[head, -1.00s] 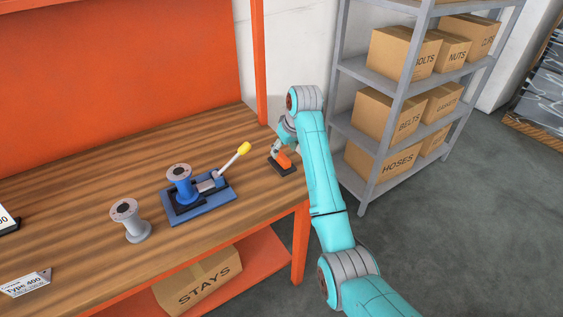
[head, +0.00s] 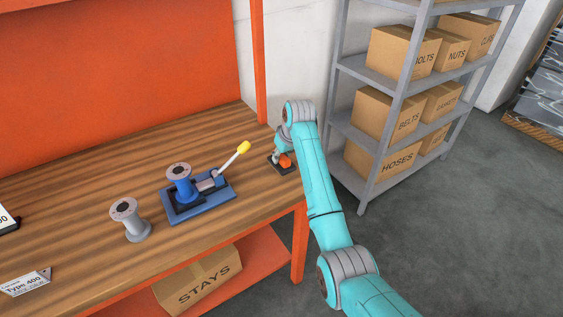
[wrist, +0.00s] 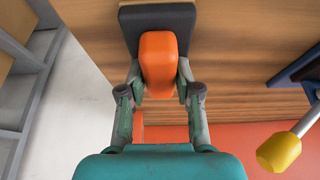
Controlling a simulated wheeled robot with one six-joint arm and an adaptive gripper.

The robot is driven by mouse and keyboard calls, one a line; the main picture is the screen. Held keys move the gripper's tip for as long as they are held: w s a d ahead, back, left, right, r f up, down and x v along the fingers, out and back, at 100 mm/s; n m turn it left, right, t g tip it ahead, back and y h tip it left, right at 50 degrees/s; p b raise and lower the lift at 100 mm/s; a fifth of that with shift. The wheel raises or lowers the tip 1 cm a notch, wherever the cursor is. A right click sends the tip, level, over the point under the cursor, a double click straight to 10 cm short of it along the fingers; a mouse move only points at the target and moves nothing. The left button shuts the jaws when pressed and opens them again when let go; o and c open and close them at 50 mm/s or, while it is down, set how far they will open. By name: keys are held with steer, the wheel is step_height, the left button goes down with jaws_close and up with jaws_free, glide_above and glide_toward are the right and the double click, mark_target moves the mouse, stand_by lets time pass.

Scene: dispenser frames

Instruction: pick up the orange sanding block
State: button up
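The orange sanding block (head: 286,161) sits at the right end of the wooden workbench, with a dark base (head: 281,168) under its orange grip. In the wrist view the orange grip (wrist: 158,62) lies between the two fingers, over the dark base (wrist: 157,18). My gripper (wrist: 159,80) is around the grip, one finger on each side, very close to it. I cannot tell whether the fingers press on it. In the head view my gripper (head: 281,152) is small and partly hidden by my arm.
A blue fixture (head: 200,200) with a yellow-tipped lever (head: 243,147) stands left of the block. A grey spool (head: 130,222) stands further left. A metal shelf (head: 350,70) with cardboard boxes is beyond the bench's right end. The bench between block and fixture is clear.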

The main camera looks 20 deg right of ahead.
jaws_close()
steer(key=shift+r, duration=0.1)
step_height(320, 180, up, 10)
steer(key=shift+f, duration=0.1)
steer(key=shift+o, duration=0.8)
jaws_free()
steer(key=c, duration=0.5)
